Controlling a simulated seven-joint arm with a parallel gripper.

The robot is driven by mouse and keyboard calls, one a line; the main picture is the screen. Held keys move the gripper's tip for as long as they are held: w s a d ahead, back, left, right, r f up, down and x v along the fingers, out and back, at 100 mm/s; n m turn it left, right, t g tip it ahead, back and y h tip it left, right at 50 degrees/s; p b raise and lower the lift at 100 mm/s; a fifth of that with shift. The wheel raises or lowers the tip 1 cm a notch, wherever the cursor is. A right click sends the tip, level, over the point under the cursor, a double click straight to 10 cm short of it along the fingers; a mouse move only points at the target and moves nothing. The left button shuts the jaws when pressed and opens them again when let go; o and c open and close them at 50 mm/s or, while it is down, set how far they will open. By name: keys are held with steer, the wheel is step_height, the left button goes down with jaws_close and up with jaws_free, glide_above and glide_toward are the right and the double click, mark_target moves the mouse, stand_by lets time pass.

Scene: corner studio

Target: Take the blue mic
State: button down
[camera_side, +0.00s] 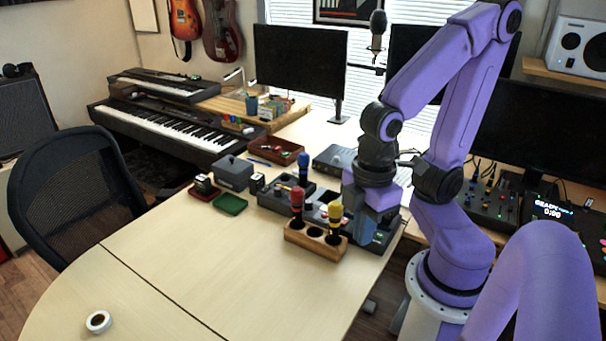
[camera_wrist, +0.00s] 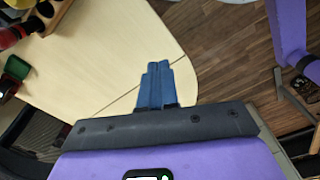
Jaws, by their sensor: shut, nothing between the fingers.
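The blue mic (camera_side: 303,169) stands upright, head up, among dark desk gear behind the wooden holder (camera_side: 302,240). Its lower end is hidden. A red mic (camera_side: 297,203) and a yellow mic (camera_side: 335,214) stand in the wooden holder. My gripper (camera_side: 363,236) is to the right of the holder in the side view, apart from the blue mic. In the wrist view my gripper's blue fingers (camera_wrist: 155,68) are together and empty, over the pale desk. The blue mic is not seen in the wrist view; the red mic (camera_wrist: 10,37) shows at its left edge.
A green tray (camera_side: 230,204), a grey box (camera_side: 234,173) and a red-brown tray (camera_side: 276,150) sit left of and behind the mics. A white tape roll (camera_side: 98,321) lies at the front left. The front of the desk (camera_side: 220,270) is mostly clear.

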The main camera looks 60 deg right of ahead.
steer(key=shift+c, duration=2.3)
jaws_free()
